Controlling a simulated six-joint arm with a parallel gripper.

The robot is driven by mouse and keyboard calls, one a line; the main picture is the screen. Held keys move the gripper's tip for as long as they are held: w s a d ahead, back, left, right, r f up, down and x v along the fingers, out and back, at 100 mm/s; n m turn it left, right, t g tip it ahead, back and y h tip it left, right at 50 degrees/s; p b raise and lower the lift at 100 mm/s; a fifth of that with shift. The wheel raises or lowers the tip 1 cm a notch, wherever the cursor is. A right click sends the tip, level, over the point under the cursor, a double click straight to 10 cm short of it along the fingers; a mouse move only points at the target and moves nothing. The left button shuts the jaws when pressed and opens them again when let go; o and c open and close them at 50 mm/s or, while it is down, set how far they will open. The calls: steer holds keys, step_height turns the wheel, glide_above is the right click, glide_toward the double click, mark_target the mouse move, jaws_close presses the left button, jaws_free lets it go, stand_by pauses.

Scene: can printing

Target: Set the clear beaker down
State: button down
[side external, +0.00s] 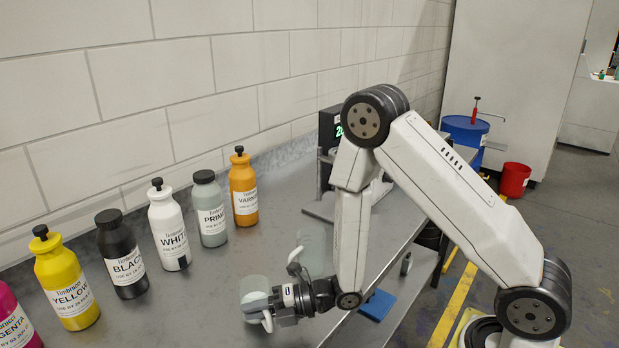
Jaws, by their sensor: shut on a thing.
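The clear beaker (253,288) is a pale, see-through vessel near the front edge of the steel bench. My gripper (270,298) is shut on it from the right, with pale fingers around its side. The beaker looks about upright. I cannot tell whether its base touches the bench (210,290) or hangs just above it. The fingers hide part of its right side.
Bottles stand in a row along the wall: yellow (66,280), black (121,255), white (168,228), grey primer (209,210) and orange varnish (243,190). Another clear vessel (312,245) appears behind my gripper. A device with a green display (331,128) stands farther back.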

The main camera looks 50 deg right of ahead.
steer(key=shift+f, duration=0.8)
steer(key=shift+f, duration=0.1)
steer(key=c, duration=0.6)
jaws_free()
steer(key=shift+c, duration=0.2)
steer(key=shift+v, duration=6.05)
steer(key=shift+w, duration=0.1)
